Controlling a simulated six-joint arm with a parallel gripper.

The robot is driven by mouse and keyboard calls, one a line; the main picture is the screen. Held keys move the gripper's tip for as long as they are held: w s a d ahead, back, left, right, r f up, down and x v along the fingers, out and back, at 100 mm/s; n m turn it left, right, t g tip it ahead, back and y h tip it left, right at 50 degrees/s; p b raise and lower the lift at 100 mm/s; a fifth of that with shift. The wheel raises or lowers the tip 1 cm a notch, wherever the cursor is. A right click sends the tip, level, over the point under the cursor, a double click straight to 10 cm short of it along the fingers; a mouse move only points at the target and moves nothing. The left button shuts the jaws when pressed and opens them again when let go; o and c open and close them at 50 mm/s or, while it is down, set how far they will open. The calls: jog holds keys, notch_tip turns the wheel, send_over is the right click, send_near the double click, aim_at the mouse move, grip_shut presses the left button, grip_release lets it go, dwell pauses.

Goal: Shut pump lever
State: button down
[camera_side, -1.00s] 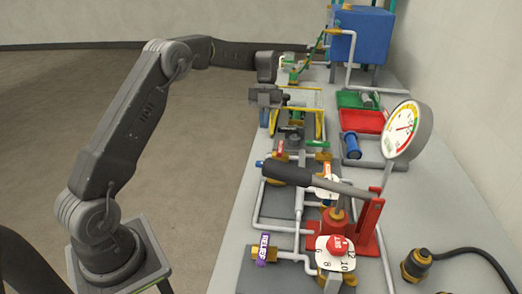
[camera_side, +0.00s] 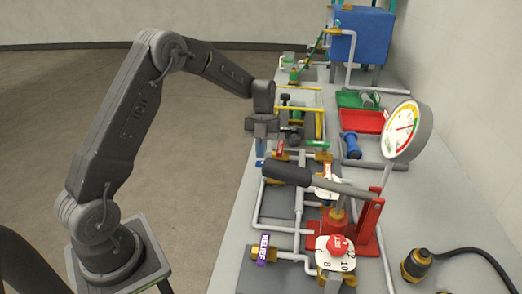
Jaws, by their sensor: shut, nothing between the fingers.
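The pump lever (camera_side: 290,172) has a thick dark grip and a thin grey rod. It slants slightly down to the right, to a red upright bracket (camera_side: 371,222) on the skid. My gripper (camera_side: 260,150) is shut and empty. It points down just above and left of the grip's free end. A small blue part shows below the gripper, beside the end of the grip. I cannot tell whether the gripper touches the lever.
A round gauge (camera_side: 402,130) stands right of the lever. A red knob (camera_side: 337,246) on a numbered white dial and a purple RELIEF tag (camera_side: 263,249) are in front. Red (camera_side: 361,120) and green trays lie behind. Grey pipes cross the bench; open floor lies left.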

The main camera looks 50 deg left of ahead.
jog(key=shift+s+n, duration=0.15)
jog(key=shift+n, duration=0.55)
jog(key=shift+s+n+t+h, duration=0.15)
jog(key=shift+n+t+h, duration=0.15)
jog(key=shift+n+t, duration=0.3)
